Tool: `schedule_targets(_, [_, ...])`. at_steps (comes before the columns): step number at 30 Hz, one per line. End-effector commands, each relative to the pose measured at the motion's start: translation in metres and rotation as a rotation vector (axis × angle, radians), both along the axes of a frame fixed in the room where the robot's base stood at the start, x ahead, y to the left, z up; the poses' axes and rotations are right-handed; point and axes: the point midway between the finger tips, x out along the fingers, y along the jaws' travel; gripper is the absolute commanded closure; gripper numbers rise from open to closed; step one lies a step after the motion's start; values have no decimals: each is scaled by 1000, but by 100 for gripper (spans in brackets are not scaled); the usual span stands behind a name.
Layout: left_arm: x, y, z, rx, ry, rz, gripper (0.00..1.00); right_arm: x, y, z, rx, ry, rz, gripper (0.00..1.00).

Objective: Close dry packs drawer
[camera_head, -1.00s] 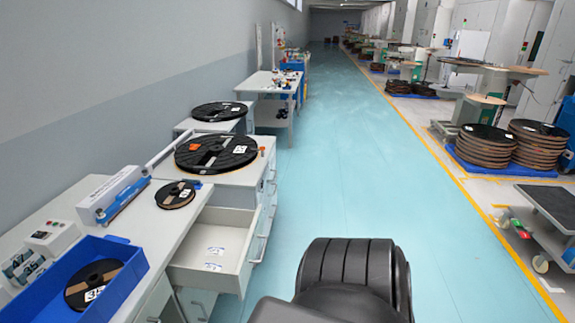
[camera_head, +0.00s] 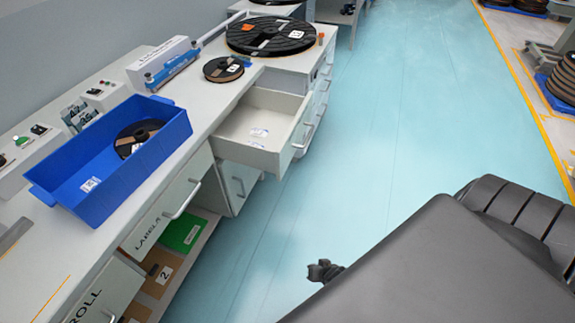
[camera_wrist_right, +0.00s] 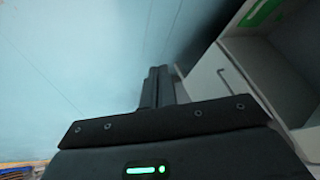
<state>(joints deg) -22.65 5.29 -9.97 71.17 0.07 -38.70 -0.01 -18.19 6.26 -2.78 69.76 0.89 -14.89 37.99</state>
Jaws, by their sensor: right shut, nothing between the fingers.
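A pale drawer (camera_head: 289,150) is pulled out of the cabinet beneath the worktop. It is empty except for small white-and-blue packets or labels (camera_head: 259,132) on its floor. No name can be read on its front, so I cannot confirm it is the dry packs drawer. My right gripper (camera_wrist_right: 158,85) is shut and empty in the right wrist view, over the blue floor and beside a cabinet. A small black part of mine (camera_head: 322,271) shows in the head view, apart from the drawer; I cannot tell which part it is. My left gripper is not in view.
A blue bin (camera_head: 100,200) holding a reel stands on the worktop (camera_head: 205,108). A large black reel (camera_head: 271,36) and a smaller reel (camera_head: 223,69) lie behind it. Cabinet fronts with handles (camera_head: 182,199) line the left. The blue floor (camera_head: 390,120) is clear beside the drawer.

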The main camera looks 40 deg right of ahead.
Motion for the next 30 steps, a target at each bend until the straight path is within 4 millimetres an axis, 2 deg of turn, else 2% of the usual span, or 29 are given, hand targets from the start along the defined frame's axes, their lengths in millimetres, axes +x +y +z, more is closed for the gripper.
schedule_targets(1, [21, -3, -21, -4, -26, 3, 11, 40, -13, -4, 68, -125, -113, 100])
schedule_targets(3, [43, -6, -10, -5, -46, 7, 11, 84, -31, 32, 186, -288, -260, 100])
schedule_targets(5, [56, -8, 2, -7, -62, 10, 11, 111, -44, 67, 296, -420, -362, 100])
schedule_targets(6, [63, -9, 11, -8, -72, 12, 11, 124, -52, 91, 369, -503, -419, 100])
schedule_targets(9, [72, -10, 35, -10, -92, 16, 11, 143, -67, 149, 545, -682, -516, 100])
schedule_targets(12, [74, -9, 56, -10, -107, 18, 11, 147, -76, 196, 692, -813, -565, 100])
schedule_targets(15, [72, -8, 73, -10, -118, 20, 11, 144, -80, 230, 800, -897, -586, 100])
schedule_targets(18, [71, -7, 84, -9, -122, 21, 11, 141, -81, 251, 862, -940, -593, 100])
schedule_targets(21, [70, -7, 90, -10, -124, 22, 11, 140, -81, 259, 887, -956, -596, 100])
schedule_targets(26, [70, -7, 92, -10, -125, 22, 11, 144, -82, 261, 889, -957, -595, 100])
schedule_targets(30, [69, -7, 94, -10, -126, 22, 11, 160, -84, 261, 889, -958, -594, 100])
